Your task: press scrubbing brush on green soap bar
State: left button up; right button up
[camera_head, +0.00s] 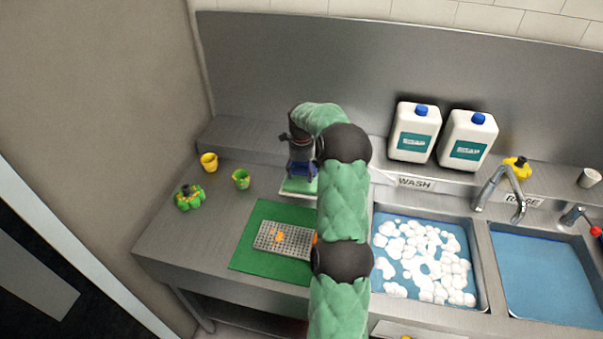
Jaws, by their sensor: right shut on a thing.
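My right gripper (301,158) points down at the back of the counter, left of the wash sink. It is shut on a blue thing, which looks like the scrubbing brush (302,171); the gripper and arm hide part of it. The green soap bar (297,187) appears as a green block with a pale edge directly under the brush. The brush overlaps the soap's far part in the picture; I cannot tell if they touch. My arm covers the soap's right side. My left gripper is not in view.
A green mat (247,259) with a metal grid tray (268,236) lies in front. A yellow cup (209,162), a green cup (241,179) and a green-yellow lobed object (189,198) stand left. The foamy wash sink (478,285) is right; two white jugs (413,145) stand behind.

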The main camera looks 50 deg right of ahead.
aim_at(301, 164)
jog(key=shift+r+p, duration=1.4)
jog(key=shift+r, duration=0.8)
